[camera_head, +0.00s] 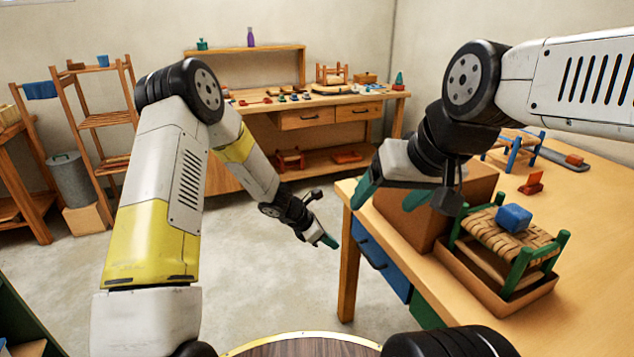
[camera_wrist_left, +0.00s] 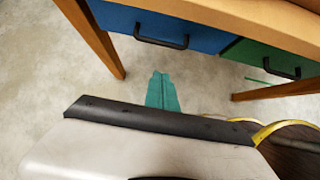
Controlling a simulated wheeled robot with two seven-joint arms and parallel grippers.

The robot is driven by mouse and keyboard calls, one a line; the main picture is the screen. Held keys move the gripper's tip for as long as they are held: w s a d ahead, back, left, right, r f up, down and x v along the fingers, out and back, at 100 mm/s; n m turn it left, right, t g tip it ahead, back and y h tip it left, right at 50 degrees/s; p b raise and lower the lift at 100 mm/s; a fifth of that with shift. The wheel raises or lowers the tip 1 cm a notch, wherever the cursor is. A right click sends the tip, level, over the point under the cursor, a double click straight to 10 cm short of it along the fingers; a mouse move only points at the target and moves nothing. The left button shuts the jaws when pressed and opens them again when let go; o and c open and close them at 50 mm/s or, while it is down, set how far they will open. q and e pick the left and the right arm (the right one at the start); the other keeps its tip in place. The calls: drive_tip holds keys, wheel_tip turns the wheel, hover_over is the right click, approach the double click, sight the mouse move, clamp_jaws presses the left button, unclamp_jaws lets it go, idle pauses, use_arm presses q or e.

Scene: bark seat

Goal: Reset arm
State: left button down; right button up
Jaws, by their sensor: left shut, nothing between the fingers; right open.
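My left gripper (camera_head: 328,241) hangs low in front of the table's left front corner, its green fingertips together and empty. In the left wrist view the fingers (camera_wrist_left: 162,92) are shut over bare floor, below the table edge. My right gripper (camera_head: 405,196) is open and empty above the table's near left part, beside a brown box (camera_head: 408,222). A small stool with green posts and a woven seat (camera_head: 500,238) stands in a shallow tray (camera_head: 478,293) right of that gripper.
The wooden table (camera_head: 590,240) has a blue drawer (camera_head: 378,256) facing my left gripper. Farther back on it are a blue-framed stool (camera_head: 515,153) and a red piece (camera_head: 532,183). A workbench (camera_head: 330,100) and shelf rack (camera_head: 105,120) stand behind. The floor (camera_head: 270,300) between is clear.

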use_arm(q)
drive_tip(key=s+a+r+m, duration=0.3)
drive_tip(key=r+m, duration=0.1)
drive_tip(key=r, duration=0.4)
drive_tip(key=s+a+r+m+t, duration=0.1)
drive_tip(key=s+a+r+m, duration=0.25)
drive_tip(key=r, duration=0.45)
drive_tip(key=s+a+r+m, duration=0.2)
drive_tip(key=r+m, duration=0.3)
drive_tip(key=r, duration=0.4)
drive_tip(key=s+a+r+m+t+y, duration=0.1)
drive_tip(key=s+a+r+m+y, duration=0.1)
drive_tip(key=s+a+r+m, duration=0.2)
drive_tip(key=s+a+r+m+t+y, duration=0.1)
drive_tip(key=s+a+r+m+y, duration=0.2)
drive_tip(key=s+a, duration=0.7)
drive_tip(key=s+r+m, duration=0.1)
drive_tip(key=s+m, duration=0.1)
drive_tip(key=s, duration=0.3)
drive_tip(key=shift+a+t, duration=0.35)
drive_tip(key=shift+t, duration=0.05)
drive_tip(key=shift+r+m, duration=0.1)
drive_tip(key=shift+m, duration=0.15)
